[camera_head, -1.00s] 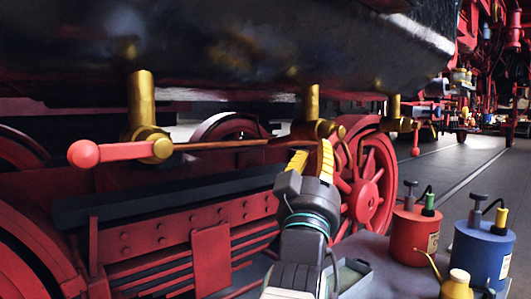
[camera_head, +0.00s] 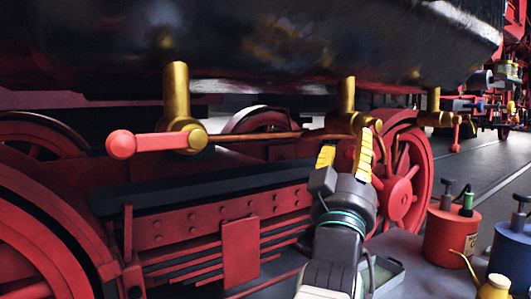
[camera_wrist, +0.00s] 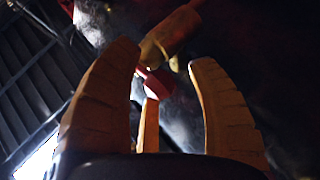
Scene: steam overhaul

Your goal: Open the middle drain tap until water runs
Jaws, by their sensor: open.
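The middle drain tap (camera_head: 347,98) is a brass pipe with a brass body under the dark cylinder. My gripper (camera_head: 345,155) is just below it in the head view, yellow fingers up, apart and empty. In the wrist view the brass tap (camera_wrist: 172,35) lies beyond the fingers, with a red handle part (camera_wrist: 155,82) between them. My gripper (camera_wrist: 160,100) is open there, and I cannot tell whether any finger touches the red part. The handle of the middle tap is not clear in the head view. I see no water running.
The left tap (camera_head: 176,95) has a red lever (camera_head: 145,143) pointing left. The right tap (camera_head: 433,105) has a red lever (camera_head: 456,135) hanging down. A red wheel (camera_head: 402,185) stands behind my gripper. A red can (camera_head: 450,235), a blue can (camera_head: 515,255) and a tray (camera_head: 385,275) are at lower right.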

